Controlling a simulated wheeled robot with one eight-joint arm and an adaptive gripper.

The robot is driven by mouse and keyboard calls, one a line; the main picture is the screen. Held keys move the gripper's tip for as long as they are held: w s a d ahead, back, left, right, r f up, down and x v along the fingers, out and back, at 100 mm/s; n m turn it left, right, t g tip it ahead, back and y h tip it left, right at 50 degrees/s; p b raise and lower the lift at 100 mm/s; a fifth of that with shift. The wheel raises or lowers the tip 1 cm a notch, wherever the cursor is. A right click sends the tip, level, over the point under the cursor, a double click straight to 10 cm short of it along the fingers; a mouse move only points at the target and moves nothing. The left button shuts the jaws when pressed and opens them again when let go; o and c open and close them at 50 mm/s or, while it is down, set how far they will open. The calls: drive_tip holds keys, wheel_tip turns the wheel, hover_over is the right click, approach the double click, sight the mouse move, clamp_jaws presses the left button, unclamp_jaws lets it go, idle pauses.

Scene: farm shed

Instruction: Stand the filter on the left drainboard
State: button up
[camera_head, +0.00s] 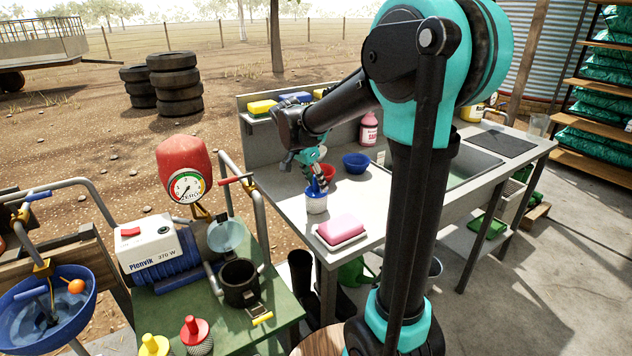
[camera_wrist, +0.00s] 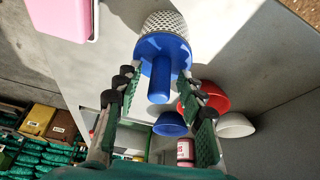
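The filter, a white mesh body with a blue flange and a blue stem, is at the left drainboard (camera_head: 345,203) in the head view (camera_head: 316,203). It looks upright, mesh end down; contact with the surface is hard to tell. In the wrist view the filter (camera_wrist: 163,48) has its stem pointing toward me. My gripper (camera_head: 315,180) is above it. In the wrist view my gripper (camera_wrist: 156,80) has its fingers apart on either side of the stem, with gaps showing.
Close by on the drainboard are a pink block (camera_head: 341,227), a red bowl (camera_head: 327,171) and a blue bowl (camera_head: 356,162). A pink bottle (camera_head: 369,129) stands behind. The sink (camera_head: 455,168) is to the right. A green table (camera_head: 270,300) with a pump stands at left.

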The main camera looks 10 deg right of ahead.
drive_tip(key=v, duration=1.2)
drive_tip(key=shift+s+r, duration=0.1)
